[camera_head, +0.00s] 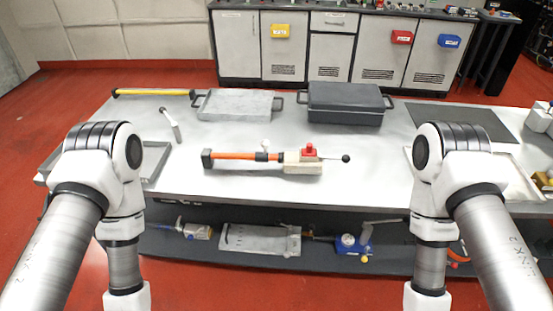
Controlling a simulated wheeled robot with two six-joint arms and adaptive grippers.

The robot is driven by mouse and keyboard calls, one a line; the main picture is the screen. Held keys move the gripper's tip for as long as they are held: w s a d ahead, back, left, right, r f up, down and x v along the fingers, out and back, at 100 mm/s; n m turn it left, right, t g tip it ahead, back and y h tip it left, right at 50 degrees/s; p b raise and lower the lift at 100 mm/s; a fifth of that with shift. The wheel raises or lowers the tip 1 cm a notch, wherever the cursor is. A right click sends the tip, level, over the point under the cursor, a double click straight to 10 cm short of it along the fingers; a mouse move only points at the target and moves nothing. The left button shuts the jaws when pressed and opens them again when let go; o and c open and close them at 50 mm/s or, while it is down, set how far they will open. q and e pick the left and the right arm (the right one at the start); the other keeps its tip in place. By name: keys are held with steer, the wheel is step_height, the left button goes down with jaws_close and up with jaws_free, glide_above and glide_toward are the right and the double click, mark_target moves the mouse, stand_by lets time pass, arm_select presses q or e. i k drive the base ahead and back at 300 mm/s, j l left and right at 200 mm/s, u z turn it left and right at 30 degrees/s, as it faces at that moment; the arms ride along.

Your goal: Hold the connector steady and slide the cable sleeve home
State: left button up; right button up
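An orange cable (232,155) lies left to right in the middle of the grey table. A dark sleeve-like collar (262,156) sits around it, with a small pale knob above. The cable's right end meets a beige connector block (303,168) carrying a red part (309,151) and a rod with a black ball (346,158). Whether collar and block touch is too small to tell. A dark block (207,158) is at the cable's left end. My two arms hang at either side, in front of the table; both grippers are below the picture's edge.
A grey lidded tray (238,104) and a dark case (345,104) stand at the back. A yellow bar (152,92) and a small grey-white tool (170,124) lie left. A lower shelf (205,213) holds tools. The table around the cable is clear.

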mark_target(260, 157)
steer(key=i+j+z, duration=0.1)
steer(key=i+j, duration=0.3)
steer(key=i, duration=0.2)
steer(key=i+j, duration=0.5)
steer(key=i+l+z, duration=0.05)
steer(key=i, duration=0.05)
